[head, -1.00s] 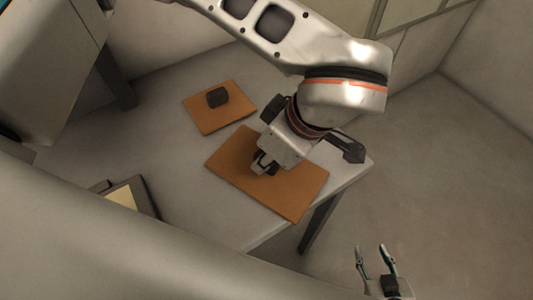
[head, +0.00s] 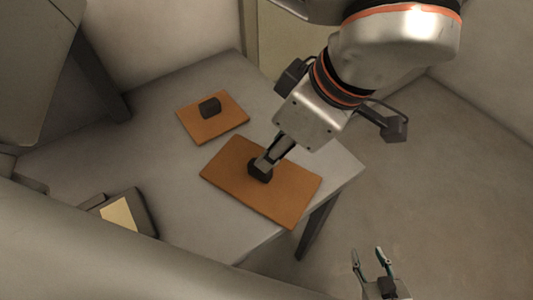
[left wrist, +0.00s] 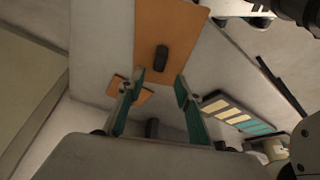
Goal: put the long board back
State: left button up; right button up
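The long board (head: 225,172) is a brown-orange slab with a dark knob (head: 260,174). It lies flat on the grey table near its right end.
A smaller brown board (head: 222,125) with a dark knob (head: 209,107) lies behind the long board. A dark tray (head: 147,214) with a pale panel is at the left front; the left wrist view shows several pale and teal strips (left wrist: 230,113). Bare table (head: 110,155) lies between.

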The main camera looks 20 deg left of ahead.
pick_arm(q)
jog(key=shift+v, duration=1.4)
